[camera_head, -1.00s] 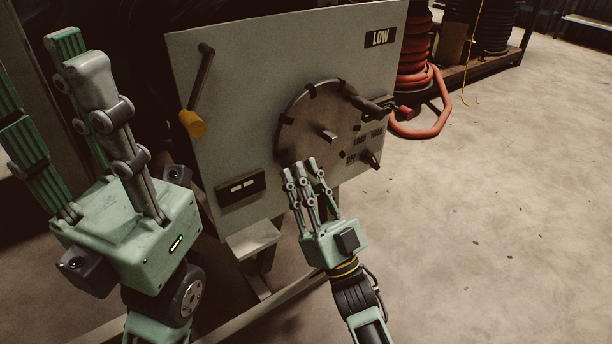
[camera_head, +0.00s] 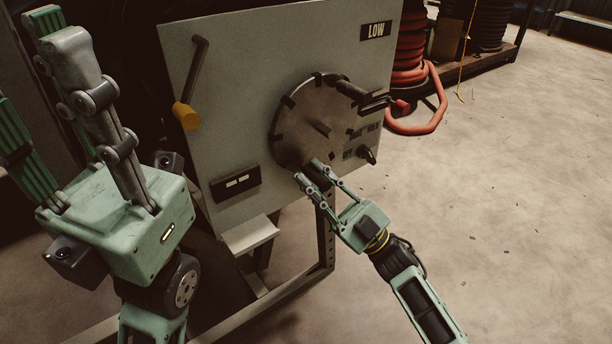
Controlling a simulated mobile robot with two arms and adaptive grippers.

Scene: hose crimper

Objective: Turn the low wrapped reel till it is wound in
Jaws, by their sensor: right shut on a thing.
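The low reel (camera_head: 296,122) is a dark, round, notched disc on the front of a grey panel (camera_head: 235,75) with a "LOW" label (camera_head: 376,30). A peg stands out from its middle, and a dark handle (camera_head: 350,90) juts out at its upper right. My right gripper (camera_head: 316,174) is at the disc's lower edge, shut on a short dark grip there that its fingers partly hide. My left gripper (camera_head: 42,75) is raised left of the panel, fingers spread and empty.
A lever with a yellow knob (camera_head: 187,116) is at the panel's upper left. A small ledge (camera_head: 250,234) juts below the panel.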

